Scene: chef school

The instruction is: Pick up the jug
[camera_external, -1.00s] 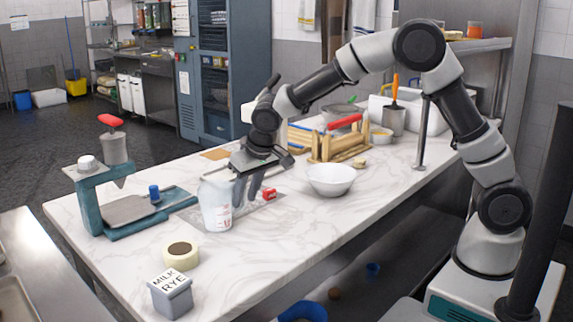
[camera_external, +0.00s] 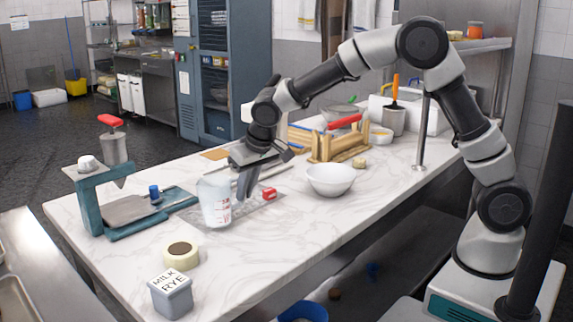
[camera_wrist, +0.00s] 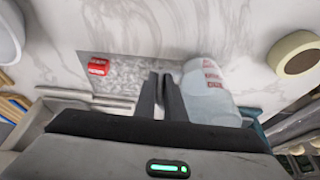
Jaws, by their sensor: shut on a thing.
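The jug (camera_external: 214,203) is a pale, see-through measuring jug with red markings. It is upright at the middle of the marble counter. In the wrist view the jug (camera_wrist: 208,92) lies just right of my fingers. My gripper (camera_external: 245,199) points down beside the jug, on its right in the external view. In the wrist view the gripper's (camera_wrist: 161,78) two fingers are close together, shut on the jug at its handle side. The handle itself is hidden between and behind the fingers. I cannot tell whether the jug's base touches the counter.
A small red item (camera_external: 269,194) lies on a grey speckled board (camera_external: 262,211) beside the jug. A white bowl (camera_external: 330,180) and wooden rack (camera_external: 340,146) stand to the right. A teal press (camera_external: 96,206) is left; a tape roll (camera_external: 181,256) and labelled box (camera_external: 171,293) are in front.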

